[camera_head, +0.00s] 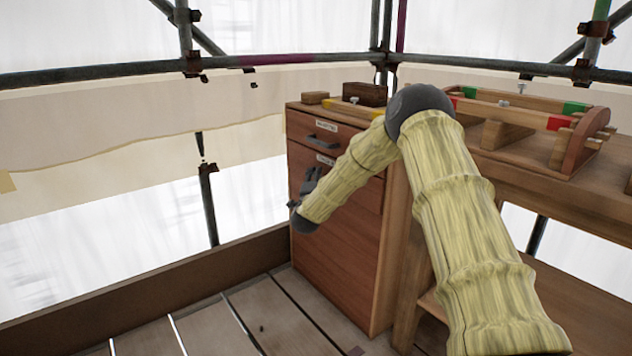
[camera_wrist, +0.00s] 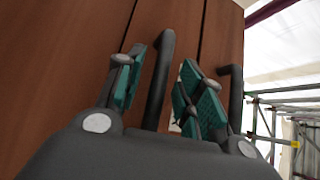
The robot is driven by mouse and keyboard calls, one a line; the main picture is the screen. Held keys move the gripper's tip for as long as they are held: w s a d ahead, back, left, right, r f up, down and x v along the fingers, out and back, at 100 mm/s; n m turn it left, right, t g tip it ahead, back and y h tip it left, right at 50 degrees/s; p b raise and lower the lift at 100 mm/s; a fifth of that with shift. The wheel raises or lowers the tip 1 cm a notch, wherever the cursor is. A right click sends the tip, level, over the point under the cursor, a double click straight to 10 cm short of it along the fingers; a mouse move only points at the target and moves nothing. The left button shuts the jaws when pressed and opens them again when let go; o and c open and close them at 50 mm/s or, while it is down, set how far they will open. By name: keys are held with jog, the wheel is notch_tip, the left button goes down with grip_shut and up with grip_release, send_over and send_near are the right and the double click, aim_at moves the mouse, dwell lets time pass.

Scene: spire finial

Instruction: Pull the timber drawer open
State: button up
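The brown wooden cabinet (camera_head: 335,255) has an upper drawer (camera_head: 345,138) with a dark bar handle (camera_head: 321,141) and a white label. Below it is a second labelled drawer (camera_head: 369,190), partly covered by my arm. Both look shut; the labels are too small to read surely. My gripper (camera_head: 308,186) is at the second drawer's front. In the wrist view, a dark bar handle (camera_wrist: 160,80) stands between the teal pads of my gripper (camera_wrist: 158,92). The fingers are open, with a gap on the right side of the handle. Another handle (camera_wrist: 236,98) stands beyond the right finger.
A wooden bench (camera_head: 590,205) adjoins the cabinet on the right, bearing a timber frame (camera_head: 520,108) with red and green marks. Small wooden blocks (camera_head: 364,94) lie on the cabinet top. A low board (camera_head: 150,290) edges the plank floor; scaffold tubes and sheeting stand behind.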

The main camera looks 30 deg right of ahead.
jog(key=shift+x, duration=1.1)
jog(key=shift+c, duration=0.3)
grip_shut()
